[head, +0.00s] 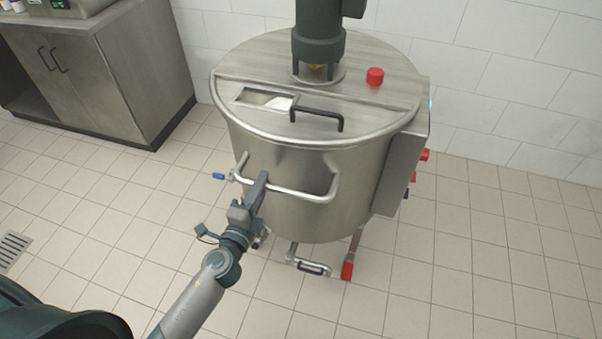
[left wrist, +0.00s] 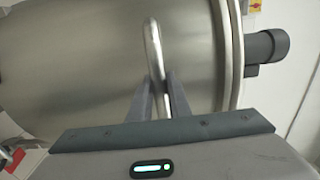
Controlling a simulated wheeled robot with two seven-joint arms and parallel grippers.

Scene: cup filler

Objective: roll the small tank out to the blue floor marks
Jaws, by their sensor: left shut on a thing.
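The small tank (head: 290,205) is a round steel vessel on legs, with a flat lid (head: 240,65) and a dark motor on top. It stands upright near the tiled wall. A bent steel push handle (head: 310,194) runs across its front. My left gripper (head: 261,180) is shut on the left part of this handle. In the left wrist view the two fingers (left wrist: 162,100) close around the handle bar (left wrist: 153,50), with the tank wall (left wrist: 90,70) behind. The blue floor marks do not show in either view. My right gripper is not in view.
A steel cabinet (head: 120,75) stands at the back left, apart from the tank. A floor drain (head: 12,248) lies at the far left. The tiled floor (head: 470,270) to the right and front is clear. Red-capped fittings (head: 424,154) stick out on the tank's right side.

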